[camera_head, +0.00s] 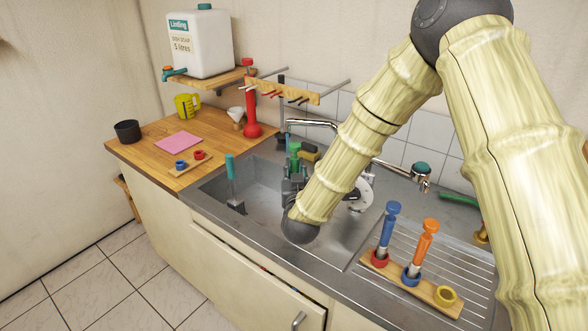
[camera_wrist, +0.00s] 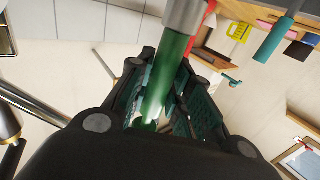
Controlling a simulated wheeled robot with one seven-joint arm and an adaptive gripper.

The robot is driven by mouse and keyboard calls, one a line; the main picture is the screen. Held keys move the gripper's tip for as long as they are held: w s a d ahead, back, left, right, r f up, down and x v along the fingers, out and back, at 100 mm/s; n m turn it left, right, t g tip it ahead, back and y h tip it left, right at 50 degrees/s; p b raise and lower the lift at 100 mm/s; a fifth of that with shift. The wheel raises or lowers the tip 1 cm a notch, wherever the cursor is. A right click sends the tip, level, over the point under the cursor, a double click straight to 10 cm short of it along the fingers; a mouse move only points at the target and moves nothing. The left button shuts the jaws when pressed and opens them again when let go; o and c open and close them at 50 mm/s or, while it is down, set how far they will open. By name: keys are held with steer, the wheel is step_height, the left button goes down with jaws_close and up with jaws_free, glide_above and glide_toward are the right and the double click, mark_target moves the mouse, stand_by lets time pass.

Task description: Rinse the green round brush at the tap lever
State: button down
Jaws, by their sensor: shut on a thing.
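My gripper (camera_head: 293,183) is over the sink and shut on the green round brush (camera_head: 295,150). The brush is roughly upright in the head view, its green part showing above the fingers. In the wrist view, the green handle (camera_wrist: 165,80) lies between the pads of my gripper (camera_wrist: 160,88), with a grey metal section (camera_wrist: 185,14) beyond them. The chrome tap spout (camera_head: 312,123) reaches across just behind the brush. My arm hides part of the tap, and I cannot make out its lever for certain. I see no running water.
A teal-handled tool (camera_head: 230,166) stands in the sink's left part. A wooden holder (camera_head: 408,283) with blue and orange tools stands on the drainboard. A red bottle-like object (camera_head: 253,118) stands on the wooden counter (camera_head: 135,155).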

steer(key=shift+s+d, duration=0.3)
steer(key=shift+s, duration=0.7)
steer(key=shift+s+d, duration=0.3)
steer(key=shift+s, duration=0.65)
steer(key=s+d+r+p, duration=0.1)
steer(key=s+r, duration=0.3)
steer(key=shift+s+d, duration=0.25)
steer(key=shift+s, duration=0.1)
stand_by(0.4)
stand_by(0.4)
